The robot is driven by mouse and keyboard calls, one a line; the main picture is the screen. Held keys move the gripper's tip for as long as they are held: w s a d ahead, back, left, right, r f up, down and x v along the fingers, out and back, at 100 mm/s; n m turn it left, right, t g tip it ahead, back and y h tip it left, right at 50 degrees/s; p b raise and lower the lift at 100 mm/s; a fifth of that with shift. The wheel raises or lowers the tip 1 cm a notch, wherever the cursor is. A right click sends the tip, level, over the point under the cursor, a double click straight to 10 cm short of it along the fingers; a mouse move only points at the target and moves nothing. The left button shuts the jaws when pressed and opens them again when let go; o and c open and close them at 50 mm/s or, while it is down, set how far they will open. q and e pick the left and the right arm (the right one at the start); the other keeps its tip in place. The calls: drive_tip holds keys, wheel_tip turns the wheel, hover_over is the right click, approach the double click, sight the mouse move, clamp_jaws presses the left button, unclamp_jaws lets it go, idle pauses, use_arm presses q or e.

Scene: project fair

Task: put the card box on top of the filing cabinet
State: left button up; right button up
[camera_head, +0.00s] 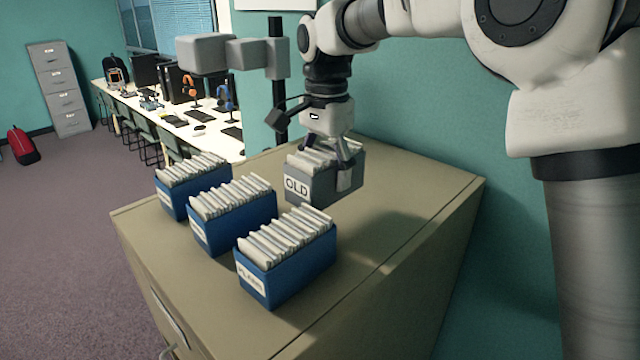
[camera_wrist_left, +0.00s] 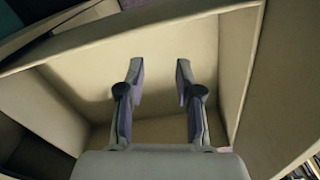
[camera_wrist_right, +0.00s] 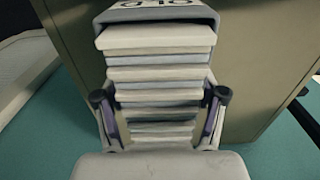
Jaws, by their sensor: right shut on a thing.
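The grey card box (camera_head: 312,186) with the label OLD is full of white cards. It is over the back part of the beige filing cabinet's top (camera_head: 400,240). My right gripper (camera_head: 338,165) is shut on this card box from above; I cannot tell whether its base touches the top. In the right wrist view the card box (camera_wrist_right: 158,72) sits between the two fingers (camera_wrist_right: 160,118). My left gripper (camera_wrist_left: 158,80) is open and empty in the left wrist view, in front of a beige, walled surface. It does not show in the head view.
Three blue card boxes stand in a row on the cabinet top: far (camera_head: 190,190), middle (camera_head: 232,222) and near (camera_head: 285,262). The top's right part is clear. A teal wall (camera_head: 420,130) stands close behind. A desk with computers (camera_head: 180,115) is farther back.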

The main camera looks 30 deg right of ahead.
sight(322, 149)
wheel_tip(322, 149, down, 3)
drive_tip(key=shift+s+p, duration=0.1)
drive_tip(key=shift+p, duration=0.35)
drive_tip(key=shift+w+a+f, duration=0.1)
drive_tip(key=shift+w+f, duration=0.85)
drive_tip(key=shift+f, duration=0.05)
drive_tip(key=o, duration=1.4)
drive_tip(key=shift+s+r, duration=0.1)
drive_tip(key=shift+s, duration=0.15)
drive_tip(key=shift+s+r, duration=0.15)
drive_tip(key=shift+s, duration=0.25)
drive_tip(key=shift+w, duration=0.4)
drive_tip(key=r+b, duration=0.1)
drive_tip(key=r, duration=0.4)
drive_tip(key=r+b, duration=0.1)
drive_tip(key=r, duration=0.5)
drive_tip(key=shift+s+b, duration=0.2)
drive_tip(key=shift+b, duration=0.15)
drive_tip(key=shift+w+r, duration=0.15)
drive_tip(key=shift+r, duration=0.3)
use_arm(q)
drive_tip(key=shift+w+f, duration=0.35)
drive_tip(key=shift+f, duration=0.55)
drive_tip(key=shift+s, duration=0.1)
